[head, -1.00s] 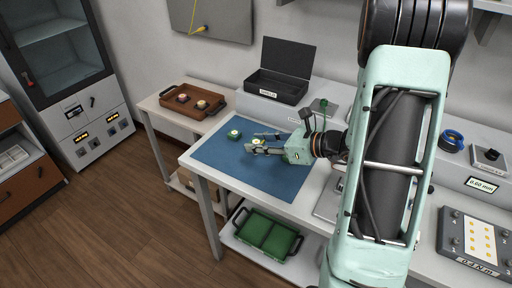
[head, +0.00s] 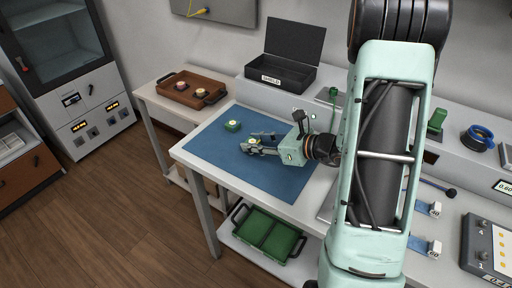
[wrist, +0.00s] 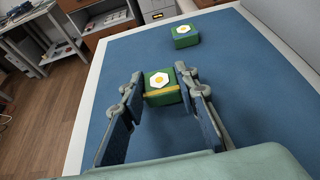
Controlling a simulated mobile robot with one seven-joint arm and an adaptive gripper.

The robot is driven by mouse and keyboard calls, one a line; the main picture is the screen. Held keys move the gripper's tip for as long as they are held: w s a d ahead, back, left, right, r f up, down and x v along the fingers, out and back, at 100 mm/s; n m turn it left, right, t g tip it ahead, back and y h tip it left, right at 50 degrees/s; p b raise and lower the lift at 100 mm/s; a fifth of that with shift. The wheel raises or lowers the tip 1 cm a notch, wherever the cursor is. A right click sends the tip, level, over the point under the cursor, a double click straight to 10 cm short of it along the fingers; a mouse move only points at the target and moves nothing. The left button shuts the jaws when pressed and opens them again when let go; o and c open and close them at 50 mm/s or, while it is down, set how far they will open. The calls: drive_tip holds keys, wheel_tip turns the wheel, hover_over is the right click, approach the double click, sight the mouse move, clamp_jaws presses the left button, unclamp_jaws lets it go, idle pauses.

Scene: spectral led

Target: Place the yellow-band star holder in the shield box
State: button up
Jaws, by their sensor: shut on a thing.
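The yellow-band star holder is a green block with a white top, a yellow centre and a yellow stripe on its side; it sits between my fingertips in the wrist view (wrist: 163,90). My gripper (head: 250,145) is shut on it, low over the blue mat (head: 215,150); I cannot tell whether the holder touches the mat. It also shows in the head view (head: 255,141), partly hidden by the fingers. The shield box (head: 273,79) is black, labelled SHIELD, with its lid open upright, on the raised ledge behind the mat.
A second green holder (head: 232,126) stands on the mat to the left, also in the wrist view (wrist: 185,38). A brown tray (head: 178,94) with two round-topped holders is at the back left. A green tray (head: 268,236) lies on the lower shelf. Much of the mat is clear.

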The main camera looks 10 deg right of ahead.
drive_tip(key=shift+f, duration=0.4)
drive_tip(key=shift+f, duration=0.15)
drive_tip(key=o, duration=1)
